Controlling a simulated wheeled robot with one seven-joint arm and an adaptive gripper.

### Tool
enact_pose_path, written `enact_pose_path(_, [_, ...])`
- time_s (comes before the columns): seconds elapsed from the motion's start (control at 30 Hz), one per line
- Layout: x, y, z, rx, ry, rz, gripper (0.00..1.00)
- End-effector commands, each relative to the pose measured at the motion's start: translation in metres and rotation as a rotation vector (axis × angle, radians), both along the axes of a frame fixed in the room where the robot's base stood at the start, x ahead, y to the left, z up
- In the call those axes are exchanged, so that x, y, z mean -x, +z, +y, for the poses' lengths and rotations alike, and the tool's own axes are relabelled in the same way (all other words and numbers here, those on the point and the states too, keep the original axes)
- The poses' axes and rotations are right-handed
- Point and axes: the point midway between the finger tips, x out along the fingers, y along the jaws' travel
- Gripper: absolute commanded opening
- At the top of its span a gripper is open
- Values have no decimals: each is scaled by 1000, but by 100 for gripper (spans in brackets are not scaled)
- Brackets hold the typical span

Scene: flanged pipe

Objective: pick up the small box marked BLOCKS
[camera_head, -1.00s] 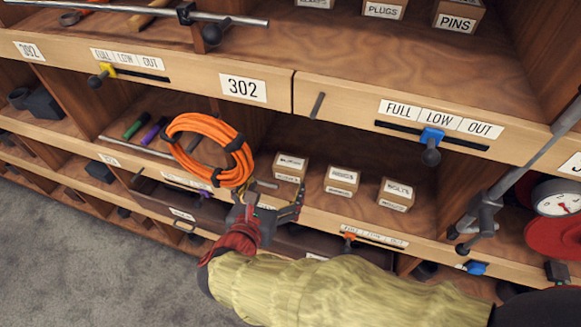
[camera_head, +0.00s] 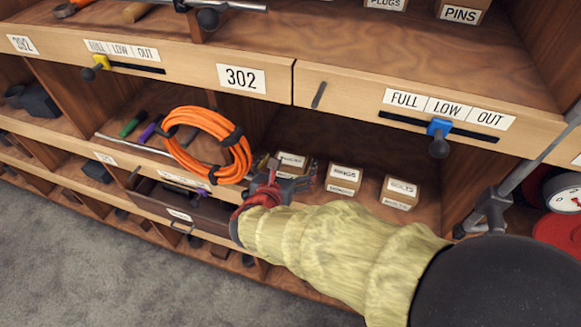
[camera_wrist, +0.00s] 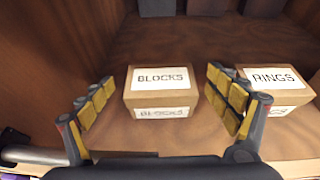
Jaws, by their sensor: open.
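The small box marked BLOCKS (camera_wrist: 161,91) stands on the shelf, its label facing up in the wrist view. In the head view the same box (camera_head: 291,161) is partly hidden behind my gripper (camera_head: 283,178). In the wrist view my open gripper (camera_wrist: 160,105) has one finger to the left of the box and one to the right. A narrow gap shows on each side, and the fingers do not appear to touch it. The jaws are empty.
The RINGS box (camera_wrist: 276,90) stands close to the right of my right finger. The BOLTS box (camera_head: 399,192) is farther right. An orange cable coil (camera_head: 207,143) hangs to the left. An open drawer (camera_head: 175,203) is below the shelf, and a shelf board is above.

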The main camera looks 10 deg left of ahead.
Motion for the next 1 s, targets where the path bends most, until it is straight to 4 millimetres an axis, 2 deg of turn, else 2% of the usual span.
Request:
enact_pose_path(0.27, [-3,-1,0,-1,0,0,89])
enact_pose_path(1.0, [-3,-1,0,-1,0,0,47])
